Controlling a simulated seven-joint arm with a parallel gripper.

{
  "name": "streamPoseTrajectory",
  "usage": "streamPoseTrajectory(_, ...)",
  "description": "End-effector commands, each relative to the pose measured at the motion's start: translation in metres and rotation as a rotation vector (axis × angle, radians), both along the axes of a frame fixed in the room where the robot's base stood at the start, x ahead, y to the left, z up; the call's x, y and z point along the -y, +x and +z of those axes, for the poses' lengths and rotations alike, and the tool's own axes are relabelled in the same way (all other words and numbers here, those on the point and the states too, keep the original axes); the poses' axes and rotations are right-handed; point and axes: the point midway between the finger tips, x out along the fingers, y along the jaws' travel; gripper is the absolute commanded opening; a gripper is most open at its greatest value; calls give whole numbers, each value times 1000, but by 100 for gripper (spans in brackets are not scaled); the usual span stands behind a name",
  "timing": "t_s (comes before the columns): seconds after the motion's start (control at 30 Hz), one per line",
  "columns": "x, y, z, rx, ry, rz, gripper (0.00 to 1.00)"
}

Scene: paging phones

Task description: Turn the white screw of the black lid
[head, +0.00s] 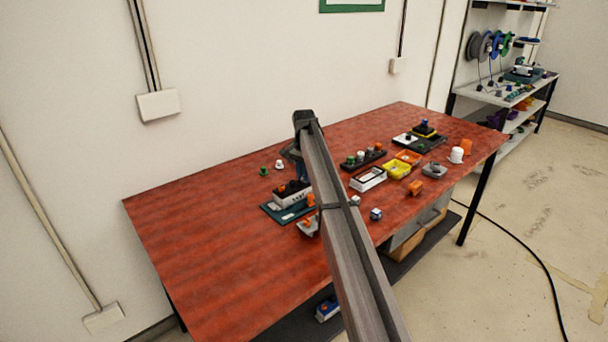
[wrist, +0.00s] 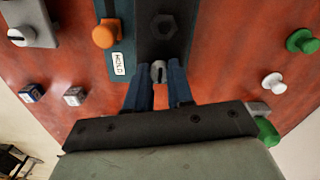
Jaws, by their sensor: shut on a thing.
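In the wrist view, the black lid (wrist: 166,45) is a dark strip with a dark hex nut on it, over a teal board (wrist: 118,25). The white screw (wrist: 158,72), with a dark slot, sits at the lid's near end. My gripper (wrist: 157,80) has its blue fingers on both sides of the screw and is shut on it. In the head view, my gripper (head: 301,170) is down at the white unit on the teal board, partly hidden by my arm. The lid and screw cannot be made out clearly there.
An orange knob (wrist: 106,34) stands left of the lid. Loose green (wrist: 303,41) and white (wrist: 274,81) knobs lie to the right. A yellow tray (head: 397,169) and other parts fill the table's right side. The table's left side (head: 200,240) is clear.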

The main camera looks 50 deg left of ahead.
Motion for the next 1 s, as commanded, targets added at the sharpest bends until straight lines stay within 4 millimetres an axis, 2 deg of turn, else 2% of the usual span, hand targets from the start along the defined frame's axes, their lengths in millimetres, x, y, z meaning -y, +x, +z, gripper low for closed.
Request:
streamPoseTrajectory(0.37,0,0,0,0,0,-4,0)
streamPoseTrajectory(0.4,0,0,0,0,0,-4,23)
streamPoseTrajectory(0.67,0,0,0,0,0,-4,48)
streamPoseTrajectory(1.0,0,0,4,0,0,-3,48)
